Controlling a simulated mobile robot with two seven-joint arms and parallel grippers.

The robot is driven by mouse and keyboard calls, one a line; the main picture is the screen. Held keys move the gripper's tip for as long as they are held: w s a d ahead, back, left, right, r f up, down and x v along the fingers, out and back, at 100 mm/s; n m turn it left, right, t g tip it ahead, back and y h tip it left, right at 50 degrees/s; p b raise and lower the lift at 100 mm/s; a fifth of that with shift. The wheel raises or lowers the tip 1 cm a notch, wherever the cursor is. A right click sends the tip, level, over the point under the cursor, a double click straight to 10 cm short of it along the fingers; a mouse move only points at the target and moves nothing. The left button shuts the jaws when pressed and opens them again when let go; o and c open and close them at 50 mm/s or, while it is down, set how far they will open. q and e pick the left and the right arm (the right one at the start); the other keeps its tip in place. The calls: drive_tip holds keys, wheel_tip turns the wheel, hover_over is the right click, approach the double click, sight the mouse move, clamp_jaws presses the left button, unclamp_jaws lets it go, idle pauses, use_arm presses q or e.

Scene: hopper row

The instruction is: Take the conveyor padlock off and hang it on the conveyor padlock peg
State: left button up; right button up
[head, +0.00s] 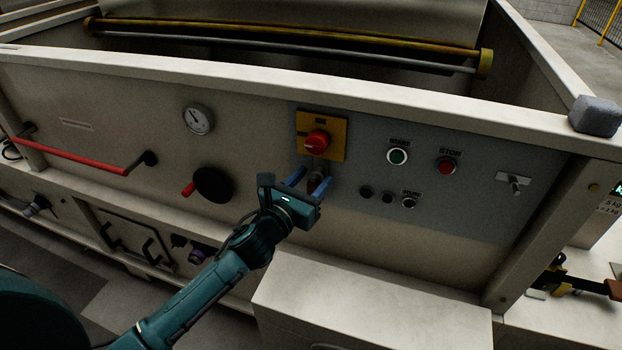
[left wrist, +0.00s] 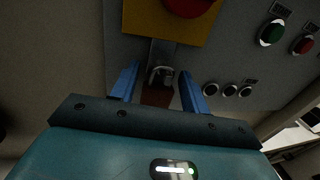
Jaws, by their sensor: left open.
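The padlock (head: 316,182) has a dark reddish-brown body and hangs below the red rotary switch (head: 317,141) on its yellow plate. In the left wrist view its metal shackle shows above the brown body (left wrist: 157,96), at a grey tab under the yellow plate. My left gripper (head: 309,181) is open, with its blue fingers on either side of the padlock. In the left wrist view a gap shows between the padlock and each finger (left wrist: 159,76). A metal peg on a small plate (head: 515,182) sits at the panel's right end. My right gripper is not in view.
Green (head: 398,156) and red (head: 446,166) buttons and several small round fittings lie right of the switch. A black knob with a red handle (head: 212,185) is to the left. A pale box (head: 370,305) juts out below. The panel before the peg is clear.

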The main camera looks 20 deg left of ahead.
use_arm(q)
drive_tip(key=shift+w, duration=0.1)
drive_tip(key=shift+c, duration=0.5)
clamp_jaws()
drive_tip(key=shift+r, duration=0.1)
drive_tip(key=shift+r+p, duration=0.55)
drive_tip(key=shift+p, duration=0.15)
drive_tip(key=shift+s, duration=0.25)
drive_tip(key=shift+d+v, duration=0.25)
drive_tip(key=shift+v, duration=0.85)
drive_tip(key=shift+s, duration=0.35)
